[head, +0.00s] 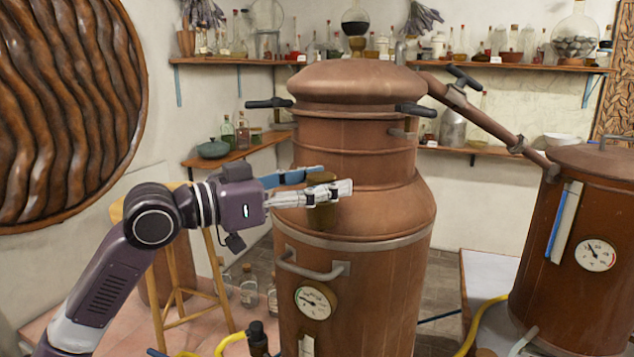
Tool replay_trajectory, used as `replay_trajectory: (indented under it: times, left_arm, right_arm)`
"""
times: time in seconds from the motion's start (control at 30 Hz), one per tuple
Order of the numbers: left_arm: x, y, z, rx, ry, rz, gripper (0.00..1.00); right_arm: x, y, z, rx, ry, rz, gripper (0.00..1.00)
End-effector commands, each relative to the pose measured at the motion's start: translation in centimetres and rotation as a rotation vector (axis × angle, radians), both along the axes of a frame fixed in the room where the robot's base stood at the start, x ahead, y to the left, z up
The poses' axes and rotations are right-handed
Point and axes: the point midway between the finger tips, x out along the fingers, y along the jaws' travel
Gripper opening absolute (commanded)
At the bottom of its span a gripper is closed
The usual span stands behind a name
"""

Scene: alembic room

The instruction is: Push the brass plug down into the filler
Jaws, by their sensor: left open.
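A large copper still (360,275) stands in the middle of the head view. A short, dull brass plug (321,178) shows on the left of its shoulder, just above and behind the near finger. Below that finger is the olive-brown filler neck (322,217) on the shoulder. My left gripper (325,182) reaches in from the left with its fingers apart, one in front of the plug and one behind it. The near finger hides the middle of the plug and where it meets the filler, so I cannot tell how deep it sits. My right gripper is not in view.
A handle (315,268) and a round gauge (315,301) are on the still's front. Dark clamp handles (270,103) stick out under its lid. A pipe (490,125) runs to a second copper vessel (570,250) at right. A wooden stool (172,275) stands behind my arm.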

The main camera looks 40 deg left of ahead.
Motion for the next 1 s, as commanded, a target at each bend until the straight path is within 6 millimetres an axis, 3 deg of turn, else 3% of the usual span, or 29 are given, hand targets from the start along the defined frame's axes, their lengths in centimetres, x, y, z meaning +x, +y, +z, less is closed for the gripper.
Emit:
replay_trajectory:
  times: [0.27, 0.8, 1.0]
  left_arm:
    - [-1.5, 0.7, 0.0, -0.003, 0.000, 0.000, 0.53]
    - [-8.7, 4.1, 0.0, -0.002, -0.002, 0.002, 0.53]
    - [-10.4, 4.9, 0.0, -0.002, -0.001, 0.000, 0.53]
  right_arm:
    - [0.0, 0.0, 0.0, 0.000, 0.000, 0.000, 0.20]
    - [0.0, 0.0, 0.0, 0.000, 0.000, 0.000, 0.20]
    - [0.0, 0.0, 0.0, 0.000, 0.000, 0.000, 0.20]
